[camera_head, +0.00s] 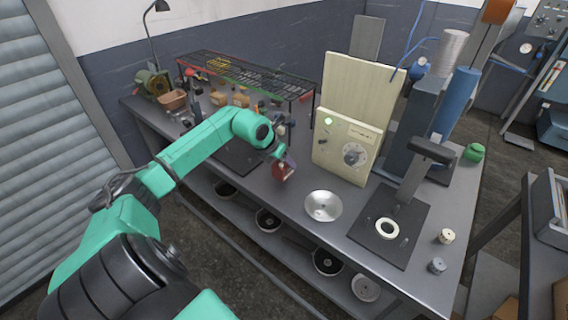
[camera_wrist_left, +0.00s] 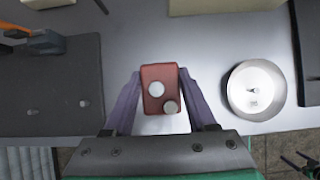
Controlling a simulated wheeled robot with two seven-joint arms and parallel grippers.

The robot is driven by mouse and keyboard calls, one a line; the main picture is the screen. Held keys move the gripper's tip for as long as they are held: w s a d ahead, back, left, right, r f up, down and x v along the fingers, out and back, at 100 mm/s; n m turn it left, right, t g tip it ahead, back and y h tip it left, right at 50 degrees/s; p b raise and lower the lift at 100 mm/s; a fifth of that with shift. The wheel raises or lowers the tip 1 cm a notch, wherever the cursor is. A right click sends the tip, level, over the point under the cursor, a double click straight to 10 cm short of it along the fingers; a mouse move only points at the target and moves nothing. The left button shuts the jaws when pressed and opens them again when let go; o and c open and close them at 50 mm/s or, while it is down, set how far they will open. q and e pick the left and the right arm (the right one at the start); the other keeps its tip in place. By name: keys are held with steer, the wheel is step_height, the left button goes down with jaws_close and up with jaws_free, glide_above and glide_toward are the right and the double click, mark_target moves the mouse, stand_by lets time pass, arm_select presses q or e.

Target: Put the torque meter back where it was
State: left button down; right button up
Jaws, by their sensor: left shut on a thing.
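A small red box with two pale round parts on its face, which I take to be the torque meter (camera_wrist_left: 159,99), is between the fingers of my left gripper (camera_wrist_left: 160,78). The gripper is shut on its two sides. In the head view the torque meter (camera_head: 284,172) is near the front edge of the workbench (camera_head: 295,205), between a dark mat and a silver bowl. I cannot tell whether it touches the bench top. My right gripper is not in view.
The silver bowl (camera_head: 323,206) lies right of the held box. A cream instrument with a dial (camera_head: 346,146) stands behind it. The dark mat (camera_wrist_left: 45,88) with small pegs lies left. A dark plate with a white ring (camera_head: 387,228) and a black stand are further right.

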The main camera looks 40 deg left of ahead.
arm_select(q)
step_height(320, 180, down, 2)
steer(key=shift+f, duration=0.4)
steer(key=shift+c, duration=1)
jaws_free()
steer(key=shift+r, duration=0.1)
steer(key=shift+r, duration=0.15)
steer(key=b+v, duration=0.2)
steer(key=v, duration=1)
